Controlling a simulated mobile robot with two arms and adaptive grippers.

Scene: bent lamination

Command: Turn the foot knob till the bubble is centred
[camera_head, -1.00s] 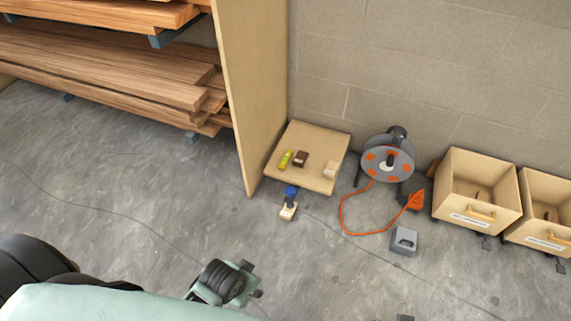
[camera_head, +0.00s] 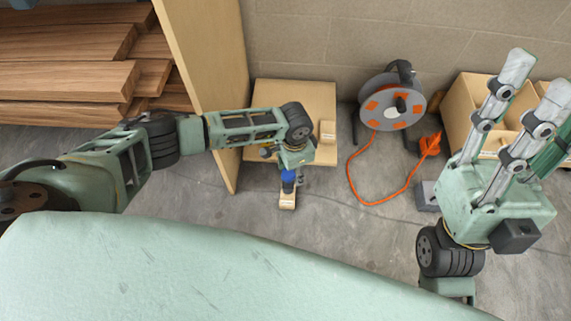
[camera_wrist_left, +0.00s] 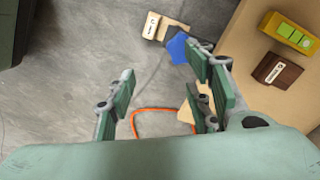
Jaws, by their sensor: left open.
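The blue foot knob (camera_head: 288,184) stands on a small pale foot block (camera_head: 287,202) on the floor in front of the low wooden table (camera_head: 262,95). My left gripper (camera_head: 290,168) is just above and behind the knob in the head view and hides part of it. In the left wrist view the left gripper (camera_wrist_left: 164,82) is open and empty; the blue knob (camera_wrist_left: 178,47) shows beyond its fingers, near the right one. A yellow level (camera_wrist_left: 290,31) with green windows lies on the table; its bubble cannot be made out. My right gripper (camera_head: 533,85) is open, with fingers spread upward.
A brown block (camera_wrist_left: 277,69) lies beside the level, and a pale block (camera_head: 327,131) is at the table's right. A cable reel (camera_head: 392,101) with orange cable stands to the right. A wooden panel (camera_head: 205,85) rises on the left.

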